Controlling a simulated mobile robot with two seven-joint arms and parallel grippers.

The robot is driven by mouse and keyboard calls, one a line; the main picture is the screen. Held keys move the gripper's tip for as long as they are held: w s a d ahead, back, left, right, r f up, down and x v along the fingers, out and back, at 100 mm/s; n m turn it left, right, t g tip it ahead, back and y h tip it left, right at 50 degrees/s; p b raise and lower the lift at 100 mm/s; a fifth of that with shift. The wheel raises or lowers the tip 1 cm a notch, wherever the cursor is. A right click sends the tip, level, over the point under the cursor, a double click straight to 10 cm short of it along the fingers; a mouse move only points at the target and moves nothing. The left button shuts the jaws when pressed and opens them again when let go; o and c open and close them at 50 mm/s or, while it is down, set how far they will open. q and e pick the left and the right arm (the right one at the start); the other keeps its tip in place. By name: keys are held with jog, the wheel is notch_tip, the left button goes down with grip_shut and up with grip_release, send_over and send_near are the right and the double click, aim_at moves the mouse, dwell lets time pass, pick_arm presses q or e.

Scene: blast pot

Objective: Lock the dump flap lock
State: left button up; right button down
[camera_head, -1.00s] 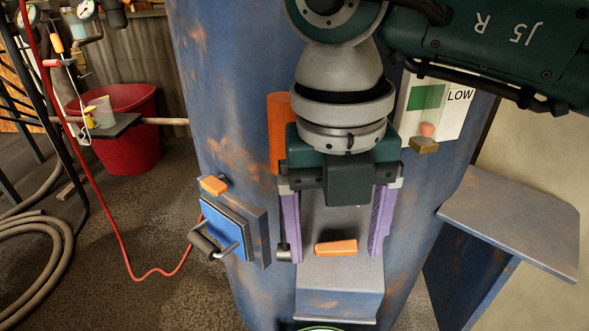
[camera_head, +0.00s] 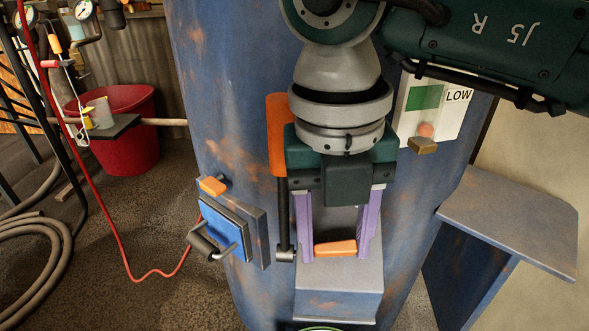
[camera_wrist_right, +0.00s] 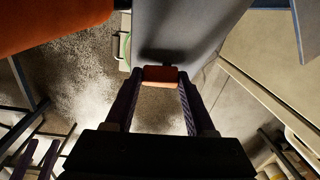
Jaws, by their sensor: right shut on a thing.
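A small orange tab (camera_head: 335,248), which looks like the dump flap lock, lies crosswise on top of the grey chute (camera_head: 338,275) on the blue pot. My right gripper (camera_head: 335,252) points down over it. Its two purple fingers are closed on the tab's ends. In the right wrist view the tab (camera_wrist_right: 160,74) sits between the fingertips (camera_wrist_right: 160,80). My left gripper is not in view.
A lever with an orange grip (camera_head: 279,135) stands just left of my right gripper. A blue hatch (camera_head: 222,232) with a black handle and another orange tab (camera_head: 213,186) is further left. A grey shelf (camera_head: 510,220) juts out at right.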

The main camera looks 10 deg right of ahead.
jog(key=shift+d+r+p, duration=0.1)
jog(key=shift+r+p, duration=0.05)
jog(key=shift+p, duration=0.25)
jog(key=shift+m+y+p, duration=0.3)
jog(key=shift+m+p, duration=0.05)
jog(key=shift+m, duration=0.15)
jog(key=shift+c, duration=1.2)
grip_release()
